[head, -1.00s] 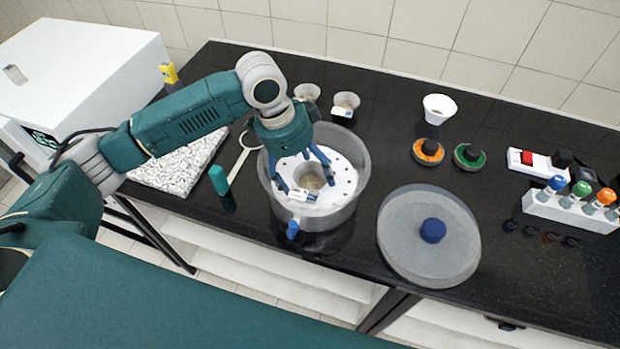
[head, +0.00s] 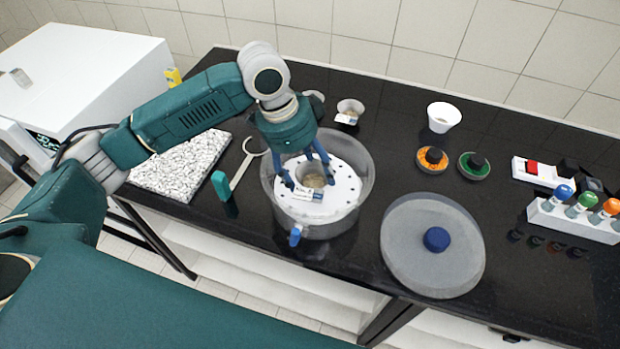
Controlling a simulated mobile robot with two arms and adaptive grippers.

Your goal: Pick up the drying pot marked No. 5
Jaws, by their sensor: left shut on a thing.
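A small pot with greyish-brown contents and a white label (head: 313,181) is at the perforated white plate inside a clear round vessel (head: 303,215). The number on its label is too small to read. My left gripper (head: 308,178) reaches down into the vessel from above, its blue fingers shut on this pot from both sides. I cannot tell whether the pot touches the plate. Another labelled pot (head: 350,110) stands on the bench behind the vessel, and one more is mostly hidden behind my left arm. My right gripper is not in view.
A clear lid with a blue knob (head: 436,239) lies right of the vessel. A white cup (head: 443,117), orange and green round pieces and a bottle rack (head: 575,217) stand further right. A speckled mat (head: 180,165) and a teal-handled tool (head: 221,186) lie left.

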